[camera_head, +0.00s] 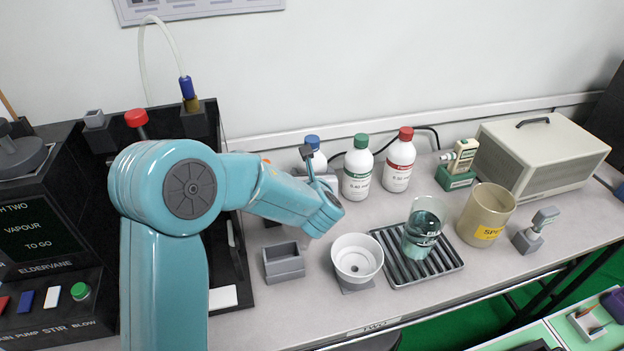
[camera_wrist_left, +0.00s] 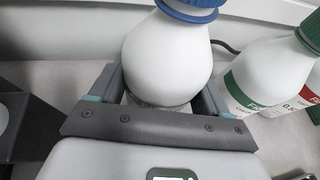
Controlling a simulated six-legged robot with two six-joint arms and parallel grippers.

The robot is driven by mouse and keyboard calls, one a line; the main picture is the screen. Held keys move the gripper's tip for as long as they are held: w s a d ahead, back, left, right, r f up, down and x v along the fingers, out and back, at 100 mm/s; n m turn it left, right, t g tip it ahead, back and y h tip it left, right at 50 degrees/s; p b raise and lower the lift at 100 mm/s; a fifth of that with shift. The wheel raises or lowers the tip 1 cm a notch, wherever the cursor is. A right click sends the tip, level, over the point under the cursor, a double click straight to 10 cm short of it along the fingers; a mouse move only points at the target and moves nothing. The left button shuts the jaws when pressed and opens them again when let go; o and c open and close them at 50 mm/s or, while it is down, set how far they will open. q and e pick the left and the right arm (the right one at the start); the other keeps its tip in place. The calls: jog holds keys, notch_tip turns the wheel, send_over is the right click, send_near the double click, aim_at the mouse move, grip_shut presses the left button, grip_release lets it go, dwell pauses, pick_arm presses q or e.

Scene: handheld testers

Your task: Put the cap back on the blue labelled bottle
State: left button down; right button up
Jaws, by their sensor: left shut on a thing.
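The white bottle with a blue top (camera_head: 318,160) stands at the back of the bench, left of the green bottle. Its blue cap (camera_head: 312,141) sits on its neck; in the wrist view the cap (camera_wrist_left: 190,10) is cut off by the top edge. My left gripper (camera_head: 312,172) is shut on the bottle's body. In the wrist view the fingers (camera_wrist_left: 160,95) lie on both sides of the white bottle (camera_wrist_left: 168,60). Its label is hidden by the gripper. I cannot tell how tightly the cap is seated. My right gripper is not in view.
The green-capped bottle (camera_head: 358,168) and red-capped bottle (camera_head: 399,160) stand close to the right. In front are a grey block (camera_head: 284,262), a white funnel (camera_head: 356,256), a beaker (camera_head: 422,232) on a ribbed tray (camera_head: 440,268), and a beige pot (camera_head: 487,213). Black apparatus (camera_head: 60,215) fills the left.

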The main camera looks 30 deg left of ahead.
pick_arm(q)
jog(key=shift+f, duration=0.3)
jog(key=shift+f, duration=0.1)
grip_release()
jog(key=shift+f, duration=0.1)
jog(key=shift+s+d+r, duration=0.1)
jog(key=shift+d+r, duration=0.05)
jog(key=shift+r, duration=0.1)
jog(key=v, duration=1.1)
jog(key=shift+s+d, duration=0.2)
jog(key=shift+s, duration=0.1)
